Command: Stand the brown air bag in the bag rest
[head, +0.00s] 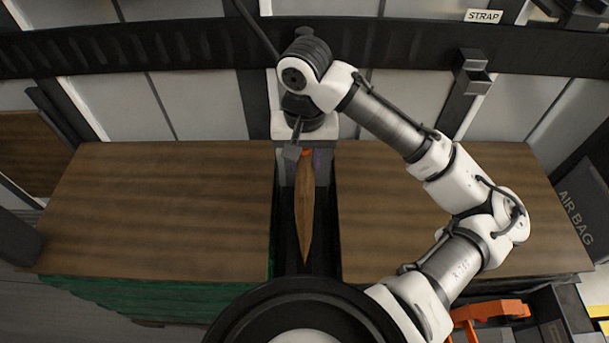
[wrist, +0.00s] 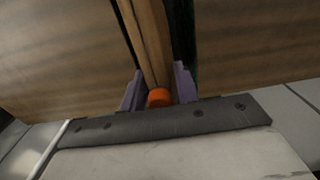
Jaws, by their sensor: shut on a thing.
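The brown air bag (head: 305,215) is long, flat and narrow, with an orange end piece. It hangs in or over the dark gap between two wood-topped stacks, its far end close under my gripper (head: 305,155). In the wrist view the orange end (wrist: 159,97) sits between the purple fingertips of my gripper (wrist: 158,92), which are shut on it. The brown body (wrist: 150,40) runs away between the stacks. Part of the gripper is hidden by my wrist in the head view. A dark panel marked AIR BAG (head: 580,208) stands at the right edge; I cannot tell whether it is the bag rest.
Wood-topped stacks stand left (head: 160,210) and right (head: 450,220) of the narrow gap, close on both sides of the bag. A black rail (head: 180,45) crosses the back wall, with a STRAP label (head: 483,16). An orange object (head: 490,311) lies at lower right.

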